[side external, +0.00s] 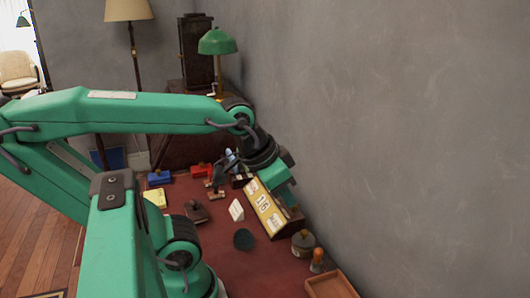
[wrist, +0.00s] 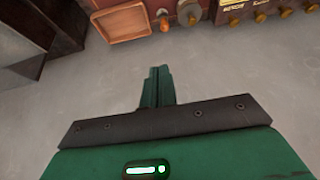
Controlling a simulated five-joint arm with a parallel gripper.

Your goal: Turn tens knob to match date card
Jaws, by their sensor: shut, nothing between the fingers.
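The yellow-faced calendar box (side external: 264,209) stands on the red desk top near the wall. Its middle window seems to read 16, but the print is small. A white folded card (side external: 236,210), likely the date card, stands to its left; its writing is unreadable. My gripper (side external: 289,199) is shut and empty, above the box's wall side in the side view. In the wrist view my gripper (wrist: 158,74) points at grey wall, with its fingers together. Brass knobs, one of them here (wrist: 261,16), show along the box at the top right, apart from the fingers. I cannot tell which is the tens knob.
A wooden tray (side external: 331,285), an orange-topped stamp (side external: 317,262) and a round pot (side external: 303,243) stand near the box. A green lamp (side external: 217,42) stands behind. The grey wall is close on the right.

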